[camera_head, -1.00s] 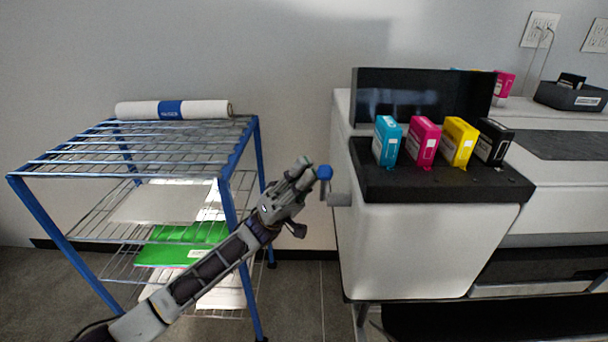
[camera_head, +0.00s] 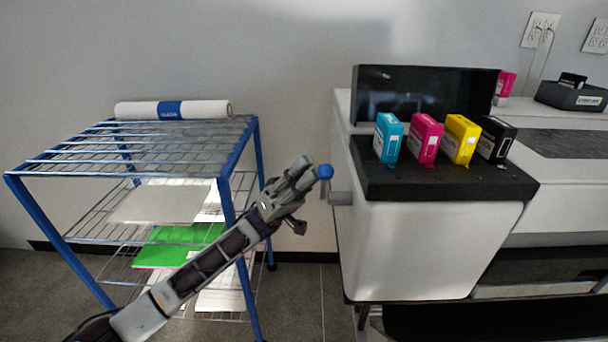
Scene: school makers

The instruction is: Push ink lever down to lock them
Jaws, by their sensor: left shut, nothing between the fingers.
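The ink lever has a blue knob (camera_head: 325,171) and sticks out at the left side of the white printer (camera_head: 430,250). Its short grey stem hangs below the knob, next to a grey cylinder on the printer's side. Cyan (camera_head: 389,138), magenta (camera_head: 426,139), yellow (camera_head: 461,139) and black (camera_head: 494,140) ink cartridges stand upright in the black tray (camera_head: 400,184) on top. My left gripper (camera_head: 308,169) is shut and empty, with its fingertips just left of the blue knob. I cannot tell whether they touch it. My right gripper is not in view.
A blue wire rack (camera_head: 246,160) stands at the left, with a paper roll (camera_head: 195,110) on top and sheets and green packs (camera_head: 175,250) on its shelves. My left arm passes in front of it. A black box (camera_head: 570,97) sits at the far right.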

